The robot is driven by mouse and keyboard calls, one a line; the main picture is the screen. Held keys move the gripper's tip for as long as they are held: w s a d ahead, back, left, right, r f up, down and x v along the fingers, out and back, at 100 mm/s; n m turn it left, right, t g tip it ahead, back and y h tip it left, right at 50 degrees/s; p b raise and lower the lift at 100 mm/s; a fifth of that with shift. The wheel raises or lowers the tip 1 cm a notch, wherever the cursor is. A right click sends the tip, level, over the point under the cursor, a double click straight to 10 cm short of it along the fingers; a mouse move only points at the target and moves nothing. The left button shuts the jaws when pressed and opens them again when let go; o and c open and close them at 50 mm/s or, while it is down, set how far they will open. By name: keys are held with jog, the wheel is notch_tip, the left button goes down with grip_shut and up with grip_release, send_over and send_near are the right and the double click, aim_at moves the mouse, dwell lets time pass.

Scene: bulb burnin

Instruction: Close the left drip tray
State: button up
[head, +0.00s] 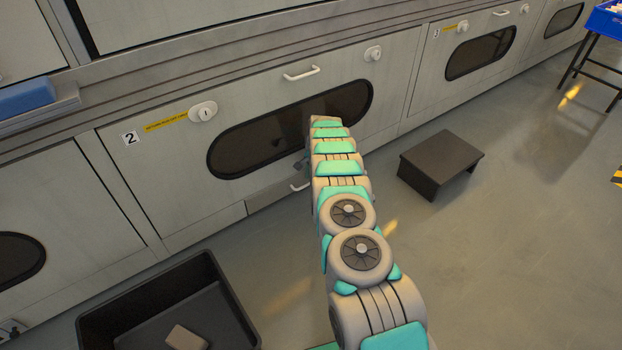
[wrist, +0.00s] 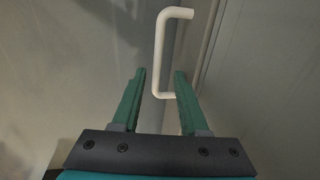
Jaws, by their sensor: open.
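The drip tray front (head: 272,199) is a low pale grey panel under door 2, partly hidden by my arm. A white bar handle (head: 299,186) shows on it beside my arm; how far the tray stands out, I cannot tell. In the wrist view, a white handle (wrist: 160,55) lies ahead of my gripper (wrist: 160,75). Its lower part shows between the two green fingers, which are apart. Whether they touch it, I cannot tell. In the head view my gripper is mostly hidden behind my arm.
Door 2 (head: 175,165) with its dark oval window is above the tray. A black bin (head: 222,290) with a brownish block (head: 184,337) stands on the floor at the lower left. A dark step stool (head: 441,158) stands right of my arm.

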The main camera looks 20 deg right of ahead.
notch_tip(320, 180, up, 7)
jog(key=s, duration=0.1)
jog(key=shift+s+d, duration=0.2)
jog(key=shift+d, duration=0.05)
jog(key=shift+r, duration=0.15)
dwell(0.3)
jog(key=s+a+r+n+p, duration=0.1)
jog(key=s+a+r, duration=0.2)
jog(key=r, duration=0.3)
jog(key=s+a+r+n+y+p, duration=0.1)
jog(key=s+a+r+n, duration=0.15)
jog(key=r, duration=0.35)
jog(key=s+a+r+n+p, duration=0.1)
jog(key=s+a+r, duration=0.15)
jog(key=r, duration=0.35)
jog(key=s+a+r+n+g+p, duration=0.1)
jog(key=s+a+r+n+g, duration=0.2)
jog(key=s+r, duration=1.1)
jog(key=s+r+n+h+p, duration=0.1)
jog(key=s+r+n+p, duration=0.1)
jog(key=s, duration=1.7)
jog(key=s+d+r+n+p, duration=0.1)
jog(key=s+r+n, duration=0.3)
jog(key=s, duration=1.6)
notch_tip(320, 180, up, 2)
jog(key=shift+g+h+p, duration=0.4)
jog(key=shift+p, duration=0.05)
jog(key=shift+n, duration=0.35)
